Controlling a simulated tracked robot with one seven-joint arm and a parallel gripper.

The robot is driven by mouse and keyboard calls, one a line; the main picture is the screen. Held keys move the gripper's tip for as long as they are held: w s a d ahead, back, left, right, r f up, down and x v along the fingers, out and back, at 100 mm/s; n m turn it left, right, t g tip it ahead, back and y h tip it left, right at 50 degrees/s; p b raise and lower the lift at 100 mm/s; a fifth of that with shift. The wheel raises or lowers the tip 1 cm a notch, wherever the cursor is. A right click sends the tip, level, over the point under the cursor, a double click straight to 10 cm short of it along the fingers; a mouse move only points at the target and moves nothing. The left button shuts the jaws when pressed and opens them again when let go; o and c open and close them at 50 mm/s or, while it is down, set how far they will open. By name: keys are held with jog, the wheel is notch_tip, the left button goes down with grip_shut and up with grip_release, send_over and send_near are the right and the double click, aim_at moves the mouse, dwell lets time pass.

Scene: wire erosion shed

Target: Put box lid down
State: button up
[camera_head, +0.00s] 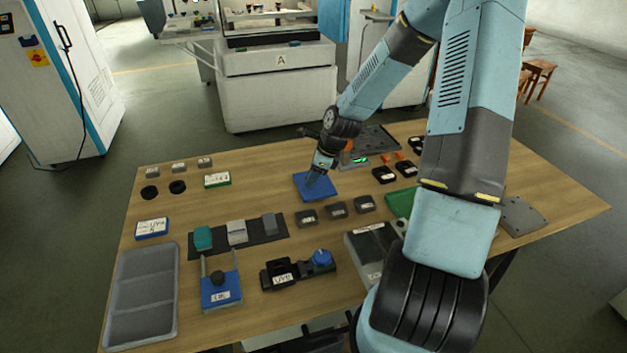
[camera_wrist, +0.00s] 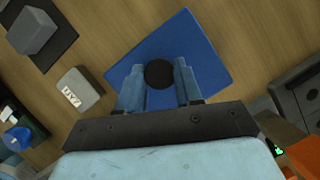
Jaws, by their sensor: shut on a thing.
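The blue box lid (camera_head: 325,189) is a flat square plate near the middle of the wooden table in the head view. In the wrist view the lid (camera_wrist: 190,40) has a round black knob (camera_wrist: 160,73) at its centre. My gripper (camera_wrist: 160,78) is shut on this knob, one finger on each side. In the head view my gripper (camera_head: 313,180) points down onto the lid and hides the knob. I cannot tell whether the lid rests on the table or hangs just above it. No open box shows under it.
A dark mat (camera_head: 254,241) with several blocks lies to the left front. A grey compartment tray (camera_head: 141,298) is at the far left. A dark grey plate (camera_head: 375,138) lies behind right. Bare wood (camera_head: 262,188) is left of the lid.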

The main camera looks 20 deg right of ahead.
aim_at(325, 185)
jog(key=shift+f, duration=0.85)
jog(key=shift+f, duration=0.1)
jog(key=o, duration=1.1)
jog(key=shift+c, duration=0.2)
jog(key=v, duration=1)
jog(key=s+a+r+n+t+h, duration=0.1)
jog(key=s+r+n+h, duration=0.1)
jog(key=s+r+n, duration=0.6)
jog(key=s+a+r+n+h, duration=0.1)
jog(key=s+r+n+h, duration=0.3)
jog(key=r, duration=0.6)
jog(key=s+r+n+t+y, duration=0.1)
jog(key=s+r+n, duration=0.4)
jog(key=s, duration=0.2)
jog(key=s+r+n+t+y, duration=0.1)
jog(key=s+r+n, duration=0.4)
jog(key=s+n, duration=0.1)
jog(key=shift+s+a+t, duration=0.3)
jog(key=shift+s+a, duration=0.05)
jog(key=shift+s, duration=0.3)
